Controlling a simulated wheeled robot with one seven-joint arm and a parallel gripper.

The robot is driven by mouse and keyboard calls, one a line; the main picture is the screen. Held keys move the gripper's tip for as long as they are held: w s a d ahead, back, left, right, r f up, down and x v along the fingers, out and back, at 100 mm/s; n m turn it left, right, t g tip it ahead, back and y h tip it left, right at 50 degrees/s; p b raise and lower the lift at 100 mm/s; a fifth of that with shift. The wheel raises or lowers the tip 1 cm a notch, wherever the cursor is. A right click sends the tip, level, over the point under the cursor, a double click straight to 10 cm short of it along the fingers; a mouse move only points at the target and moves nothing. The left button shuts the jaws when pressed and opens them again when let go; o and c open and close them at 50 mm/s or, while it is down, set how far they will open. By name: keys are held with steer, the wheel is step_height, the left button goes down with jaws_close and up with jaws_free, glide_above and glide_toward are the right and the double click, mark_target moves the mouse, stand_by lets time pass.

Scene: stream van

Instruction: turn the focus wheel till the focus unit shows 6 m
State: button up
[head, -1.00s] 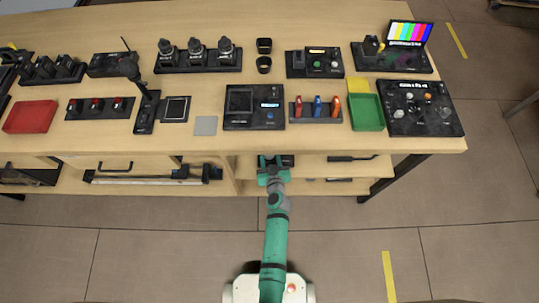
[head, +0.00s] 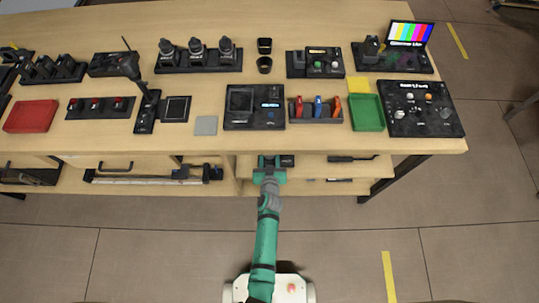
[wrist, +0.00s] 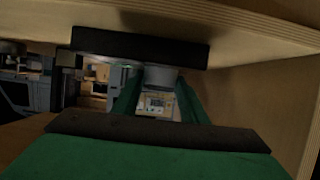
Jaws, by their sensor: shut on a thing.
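My gripper (head: 269,166) is below the tabletop's front edge in the head view, at the opening of the shelf bay. In the wrist view, its two green fingers (wrist: 159,100) are closed on a grey round part that looks like the focus wheel (wrist: 160,77). A dark unit (head: 287,160) shows beside the gripper in the head view and may be the focus unit; the table edge partly hides it. A small pale panel (wrist: 156,104) shows between the fingers in the wrist view. I cannot read a distance on it.
The tabletop (head: 330,138) overhangs close above my gripper. A wooden upright (wrist: 305,120) stands to the right in the wrist view. The shelf (head: 310,188) holds dark items to the right. Above are a black box with a lit screen (head: 270,105) and a green tray (head: 368,112).

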steer(key=shift+a+m+g+h, duration=0.2)
steer(key=shift+m+h, duration=0.7)
steer(key=shift+h, duration=0.15)
steer(key=shift+a+m+g+h, duration=0.15)
steer(key=shift+m+g+h, duration=0.05)
steer(key=shift+m+h, duration=0.8)
steer(key=shift+w+a+f+m+g+h, duration=0.15)
steer(key=shift+m+g+h, duration=0.3)
steer(key=shift+m+h, duration=0.45)
steer(key=shift+s+a+r+m+g+h, duration=0.15)
steer(key=shift+m+g+h, duration=0.3)
steer(key=shift+m+h, duration=0.4)
steer(key=o, duration=1)
steer(key=shift+w+f, duration=0.1)
steer(key=shift+o, duration=0.2)
